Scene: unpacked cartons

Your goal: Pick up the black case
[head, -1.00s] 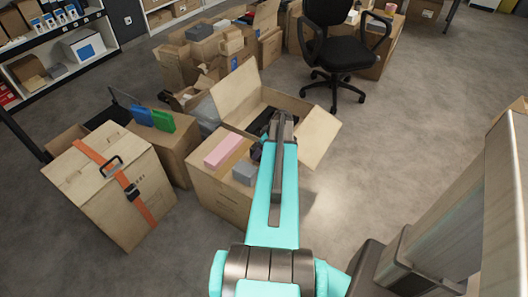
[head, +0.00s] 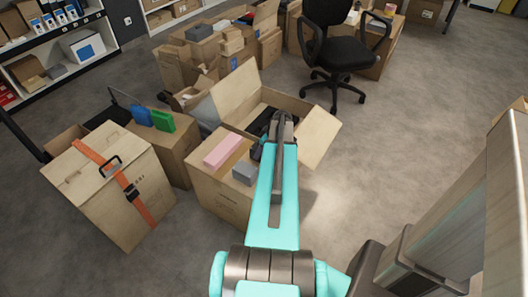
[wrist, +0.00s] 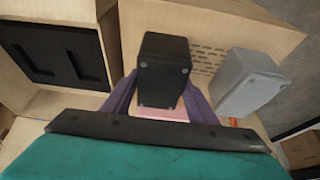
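The black case (wrist: 162,72) is a small dark block in the wrist view, standing upright between the two purple-grey fingers of my gripper (wrist: 162,88). One finger lies along each side, with the tips close against its sides. I cannot tell whether they press on it. A pink block (wrist: 162,113) shows below and behind the case. A grey box (wrist: 248,82) stands to its right, apart from the fingers. In the head view my arm hides the gripper's fingertips and the case.
A strapped carton (head: 105,190) stands left, near blue (head: 141,115) and green boxes (head: 163,122). An office chair (head: 340,50) is behind.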

